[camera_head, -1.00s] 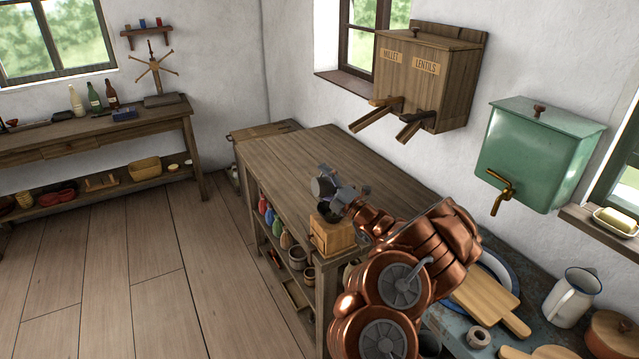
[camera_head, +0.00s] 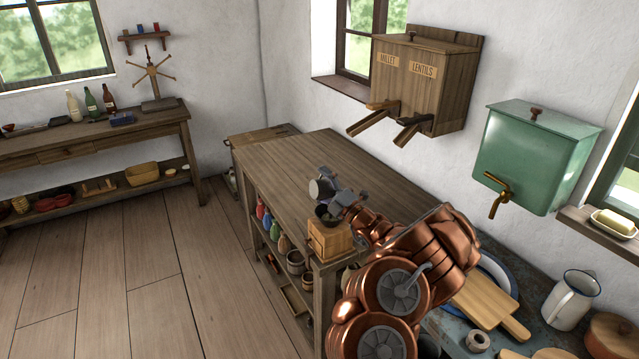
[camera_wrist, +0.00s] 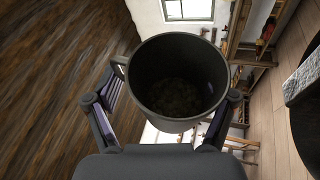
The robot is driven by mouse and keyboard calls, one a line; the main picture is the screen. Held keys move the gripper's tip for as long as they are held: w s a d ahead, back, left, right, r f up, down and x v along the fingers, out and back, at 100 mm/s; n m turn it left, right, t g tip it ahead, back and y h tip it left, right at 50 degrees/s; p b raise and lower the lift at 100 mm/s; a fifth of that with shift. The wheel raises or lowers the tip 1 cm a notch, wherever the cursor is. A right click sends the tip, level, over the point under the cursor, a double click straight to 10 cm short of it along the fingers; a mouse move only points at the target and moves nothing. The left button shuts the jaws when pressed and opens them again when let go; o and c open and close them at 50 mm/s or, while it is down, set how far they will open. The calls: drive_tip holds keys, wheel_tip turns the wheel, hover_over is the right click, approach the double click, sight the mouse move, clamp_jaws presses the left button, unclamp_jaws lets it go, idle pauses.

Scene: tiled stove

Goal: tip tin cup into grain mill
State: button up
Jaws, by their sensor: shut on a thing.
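The tin cup (camera_head: 315,190) is a small grey metal cup, held over the bench beside the grain mill. In the wrist view, I look into the cup (camera_wrist: 178,77); its fingers grip both sides and dark, grainy stuff lies at the bottom. My gripper (camera_head: 336,195) is shut on the cup. The grain mill is a wooden box (camera_head: 330,239) with a dark bowl-shaped hopper (camera_head: 327,214) on top, at the bench's near corner. The cup is above and just left of the hopper in the head view. A dark rounded rim, likely the hopper, shows at the wrist view's right edge (camera_wrist: 303,125).
The wooden bench (camera_head: 290,160) is mostly bare behind the mill. A millet and lentils dispenser (camera_head: 425,85) and a green water tank (camera_head: 535,155) hang on the wall. A cutting board (camera_head: 487,303) and white jug (camera_head: 571,298) stand at the right.

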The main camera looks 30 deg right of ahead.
drive_tip(key=shift+s+d+r+m+t+h+b, duration=0.1)
drive_tip(key=shift+d+m+t+h+b, duration=0.2)
drive_tip(key=shift+m, duration=0.35)
drive_tip(key=shift+d+r+m+t+h+b, duration=0.1)
drive_tip(key=shift+d+m+t+h+b, duration=0.1)
drive_tip(key=shift+m+h+b, duration=0.35)
drive_tip(key=shift+r+p, duration=0.15)
drive_tip(key=shift+p, duration=0.55)
idle(0.6)
